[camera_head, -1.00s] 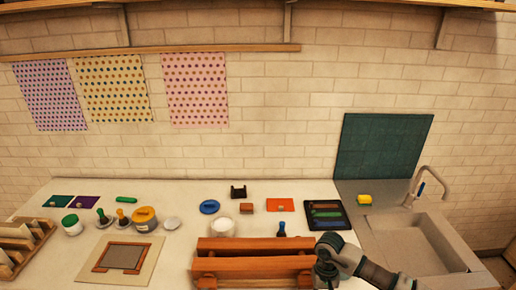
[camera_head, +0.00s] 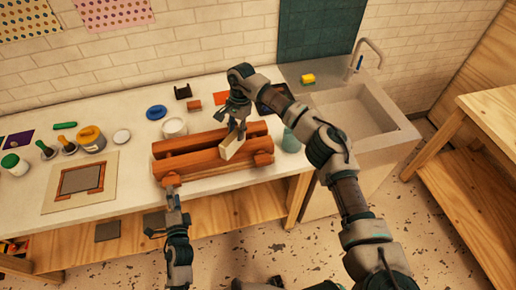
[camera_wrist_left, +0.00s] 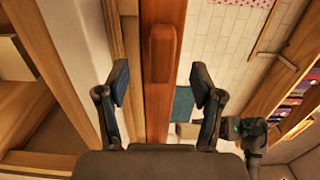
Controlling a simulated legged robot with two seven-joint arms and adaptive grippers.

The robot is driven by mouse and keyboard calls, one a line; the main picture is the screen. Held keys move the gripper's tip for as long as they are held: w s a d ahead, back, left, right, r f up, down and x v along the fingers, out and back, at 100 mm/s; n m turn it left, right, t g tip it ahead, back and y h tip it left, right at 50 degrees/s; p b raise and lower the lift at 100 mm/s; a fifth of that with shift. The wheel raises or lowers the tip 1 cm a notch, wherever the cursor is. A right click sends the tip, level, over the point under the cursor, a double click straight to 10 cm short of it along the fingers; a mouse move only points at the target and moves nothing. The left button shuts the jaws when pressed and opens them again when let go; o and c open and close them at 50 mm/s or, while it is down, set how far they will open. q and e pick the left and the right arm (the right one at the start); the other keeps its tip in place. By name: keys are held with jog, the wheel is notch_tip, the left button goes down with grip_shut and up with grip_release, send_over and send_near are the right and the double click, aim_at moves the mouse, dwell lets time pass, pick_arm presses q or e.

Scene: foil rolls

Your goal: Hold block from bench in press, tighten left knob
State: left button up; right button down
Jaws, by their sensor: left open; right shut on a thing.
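The press (camera_head: 205,150) is two long reddish-brown wooden bars on the bench, with a knob near each front end. The left knob (camera_head: 172,181) is at its front left. My left gripper (camera_head: 171,208) is open just in front of and below this knob. In the left wrist view, a wooden knob (camera_wrist_left: 163,45) lies ahead between the open fingers (camera_wrist_left: 160,85), not touched. My right gripper (camera_head: 238,125) is shut on a pale block (camera_head: 231,147), which is tilted at the right part of the press. How deep the block sits between the bars is unclear.
A framed screen board (camera_head: 80,182) lies left on the bench (camera_head: 120,165). Jars, a white tub (camera_head: 174,127) and a blue lid (camera_head: 156,112) stand behind. A sink (camera_head: 355,110) is at right. A greenish cup (camera_head: 291,140) is beside the press.

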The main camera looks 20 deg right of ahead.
jog(key=w+a+r+m+t, duration=0.2)
jog(key=w+a+m, duration=0.35)
jog(key=m, duration=0.25)
jog(key=shift+y, duration=0.3)
jog(key=x, duration=0.2)
jog(key=d+x, duration=0.1)
jog(key=x, duration=0.5)
jog(key=shift+s+d+f, duration=0.25)
jog(key=shift+s+d, duration=0.1)
jog(key=shift+s, duration=0.2)
pick_arm(q)
jog(key=shift+s, duration=0.2)
jog(key=shift+w, duration=0.1)
